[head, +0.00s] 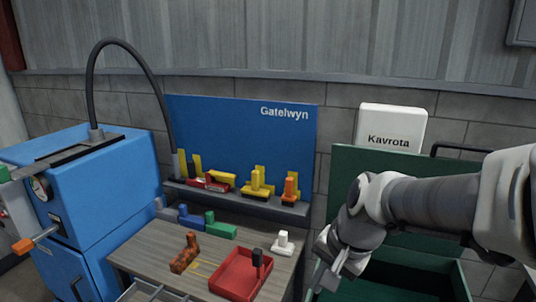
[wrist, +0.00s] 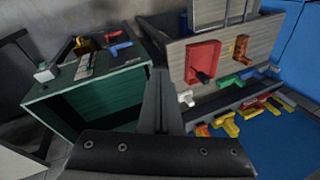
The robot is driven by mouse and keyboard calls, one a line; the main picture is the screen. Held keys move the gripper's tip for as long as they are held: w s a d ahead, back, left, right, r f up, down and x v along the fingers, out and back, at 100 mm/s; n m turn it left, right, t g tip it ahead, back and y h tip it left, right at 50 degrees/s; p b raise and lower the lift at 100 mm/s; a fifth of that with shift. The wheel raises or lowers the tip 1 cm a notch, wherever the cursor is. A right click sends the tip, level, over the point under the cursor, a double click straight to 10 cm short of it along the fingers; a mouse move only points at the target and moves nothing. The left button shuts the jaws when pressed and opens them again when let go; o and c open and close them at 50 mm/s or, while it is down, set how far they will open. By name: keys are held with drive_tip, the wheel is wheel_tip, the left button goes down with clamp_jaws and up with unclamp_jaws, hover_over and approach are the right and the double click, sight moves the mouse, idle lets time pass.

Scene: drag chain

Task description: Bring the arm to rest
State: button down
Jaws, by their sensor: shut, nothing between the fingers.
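My arm reaches in from the right in the head view and bends down at the wrist. My gripper (head: 321,272) hangs to the right of the wooden table (head: 140,262), in front of the green cabinet (head: 410,270). In the wrist view my gripper (wrist: 160,88) shows its fingers together, with nothing between them. It is apart from the table and the things on it.
On the table are a red tray (head: 232,284) with a dark-topped piece in it, a rusty piece (head: 184,258) and a white piece (head: 283,243). Coloured pieces line the shelf before the blue panel (head: 240,125). A blue machine (head: 105,190) stands left.

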drive_tip(key=s+d+r+n+t+h, duration=0.1)
drive_tip(key=s+d+r+n, duration=0.1)
drive_tip(key=s, duration=0.3)
drive_tip(key=s+d+r+n+t+h, duration=0.1)
drive_tip(key=s+d+r+n, duration=0.1)
drive_tip(key=s+n, duration=0.3)
drive_tip(key=shift+s+d+r+t+b, duration=0.35)
drive_tip(key=shift+s+r, duration=0.1)
drive_tip(key=shift+r, duration=0.15)
